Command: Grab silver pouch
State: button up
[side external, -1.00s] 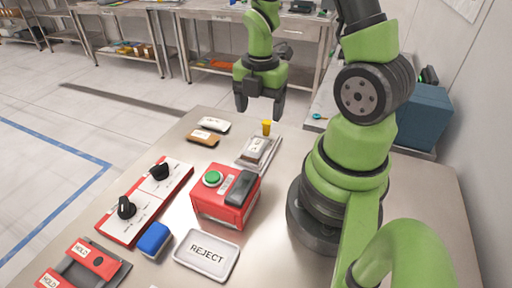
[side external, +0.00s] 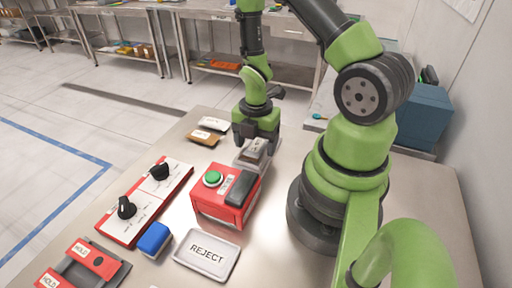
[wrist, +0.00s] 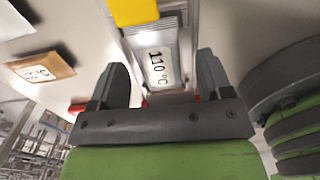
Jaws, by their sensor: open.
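The silver pouch (wrist: 157,66), with a white label reading 110 °C, shows in the wrist view between the two finger tips. In the side view the silver pouch (side external: 253,152) lies on a pale tray or plate (side external: 241,162), partly covered by the gripper. My gripper (side external: 255,145) is open, low over the pouch, with its fingers pointing down on either side. In the wrist view my gripper (wrist: 160,68) shows a gap around the pouch. Whether the fingers touch it cannot be told.
A yellow object (wrist: 135,11) stands just beyond the pouch. A brown pouch (side external: 203,138) and a white pouch (side external: 214,124) lie to the left. A red box (side external: 222,205) with a green button and black block stands in front. A REJECT tray (side external: 207,254) lies nearer.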

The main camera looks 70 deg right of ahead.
jog(key=shift+f, duration=0.1)
jog(key=shift+c, duration=0.2)
jog(key=c, duration=1)
jog(key=shift+o, duration=0.2)
